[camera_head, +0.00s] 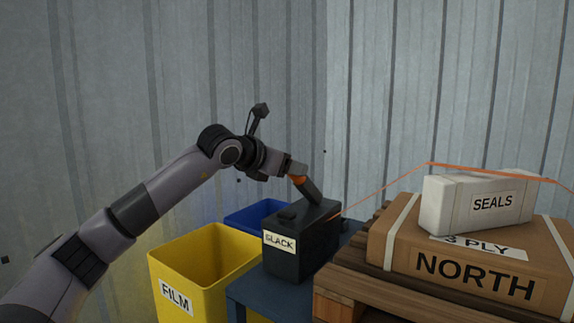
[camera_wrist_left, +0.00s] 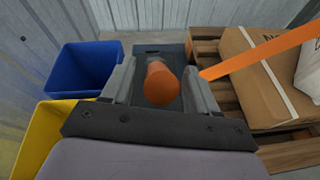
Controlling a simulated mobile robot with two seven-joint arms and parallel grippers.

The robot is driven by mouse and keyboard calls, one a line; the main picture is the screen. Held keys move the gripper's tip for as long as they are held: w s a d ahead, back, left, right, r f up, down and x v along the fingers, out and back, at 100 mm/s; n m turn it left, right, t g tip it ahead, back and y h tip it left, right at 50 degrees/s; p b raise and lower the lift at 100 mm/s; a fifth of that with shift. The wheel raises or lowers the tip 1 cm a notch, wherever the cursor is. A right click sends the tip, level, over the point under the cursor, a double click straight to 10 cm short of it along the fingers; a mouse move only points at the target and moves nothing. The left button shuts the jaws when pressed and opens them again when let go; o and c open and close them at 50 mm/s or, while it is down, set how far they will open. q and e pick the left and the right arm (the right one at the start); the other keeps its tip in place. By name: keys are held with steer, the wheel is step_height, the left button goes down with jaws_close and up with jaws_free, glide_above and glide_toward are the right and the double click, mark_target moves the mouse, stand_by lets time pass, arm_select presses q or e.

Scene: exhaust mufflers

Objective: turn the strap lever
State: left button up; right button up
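A black box (camera_head: 300,245) labelled SLACK stands on a blue stand. Its dark lever (camera_head: 311,192) sticks up from the top, tilted to the left, with an orange knob (camera_head: 299,180) at its end. My left gripper (camera_head: 297,171) is at the knob. In the left wrist view the orange knob (camera_wrist_left: 161,82) lies between the two fingers of the gripper (camera_wrist_left: 160,75). The fingers look open around it, with a gap visible at the left finger; contact at the right finger is unclear. An orange strap (camera_head: 385,187) runs from the box over the cartons. My right gripper is not in view.
A yellow bin (camera_head: 205,262) labelled FILM and a blue bin (camera_head: 252,216) stand left of the box. Right of it, a pallet (camera_head: 350,283) bears a NORTH carton (camera_head: 470,272) and a white SEALS package (camera_head: 450,208). A corrugated wall (camera_head: 300,90) is behind.

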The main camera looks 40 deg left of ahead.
arm_select(q)
steer(key=v, duration=0.7)
stand_by(0.3)
